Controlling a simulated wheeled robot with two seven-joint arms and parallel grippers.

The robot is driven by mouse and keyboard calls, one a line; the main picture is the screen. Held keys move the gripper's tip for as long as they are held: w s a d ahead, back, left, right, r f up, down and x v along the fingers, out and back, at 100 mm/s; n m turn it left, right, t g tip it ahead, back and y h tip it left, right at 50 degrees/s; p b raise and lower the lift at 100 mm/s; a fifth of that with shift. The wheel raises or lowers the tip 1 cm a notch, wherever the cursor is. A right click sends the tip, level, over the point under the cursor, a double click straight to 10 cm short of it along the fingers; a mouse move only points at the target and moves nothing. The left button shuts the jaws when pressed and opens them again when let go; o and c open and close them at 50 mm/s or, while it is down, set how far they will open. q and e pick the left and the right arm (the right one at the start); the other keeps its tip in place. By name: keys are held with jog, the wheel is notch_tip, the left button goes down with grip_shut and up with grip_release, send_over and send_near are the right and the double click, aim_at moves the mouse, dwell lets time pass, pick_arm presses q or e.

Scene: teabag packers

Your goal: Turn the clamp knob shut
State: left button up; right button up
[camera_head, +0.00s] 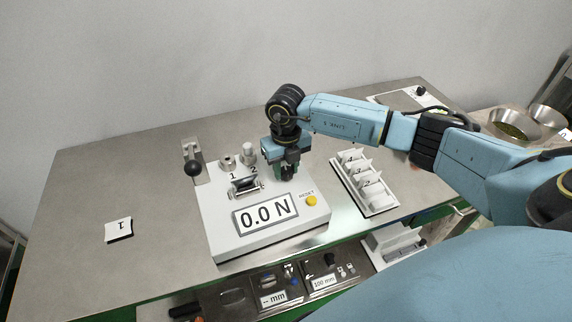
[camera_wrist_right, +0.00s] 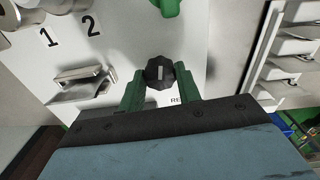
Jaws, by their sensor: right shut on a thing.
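The clamp knob (camera_wrist_right: 160,73) is a dark faceted knob with a pale line on its top, seen in the right wrist view. It stands on the white tester (camera_head: 262,247), whose display reads 0.0 N. My right gripper (camera_wrist_right: 160,82) has its green fingers on either side of the knob and is shut on it. In the head view my right gripper (camera_head: 288,172) points down at the right part of the tester, and the knob is mostly hidden there. My left gripper is not in view.
A metal clamp (camera_head: 245,186) and posts marked 1 and 2 stand left of the gripper. A yellow reset button (camera_head: 311,201) is close in front. A lever with a black ball (camera_head: 193,167) stands at left. A white rack (camera_head: 374,203) is at right. The table's left side is mostly clear.

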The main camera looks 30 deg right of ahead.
jog(key=m+p, duration=0.2)
jog(key=m, duration=0.2)
jog(key=shift+r+m, duration=0.15)
jog(key=shift+m, duration=0.15)
jog(key=m+p, duration=0.2)
jog(key=m, duration=0.1)
jog(key=shift+m, duration=0.4)
jog(key=m+p, duration=0.3)
jog(key=m, duration=0.2)
jog(key=shift+p, duration=0.35)
jog(key=shift+m+p, duration=0.65)
jog(key=shift+m, duration=0.45)
jog(key=o, duration=1)
jog(key=shift+c, duration=0.2)
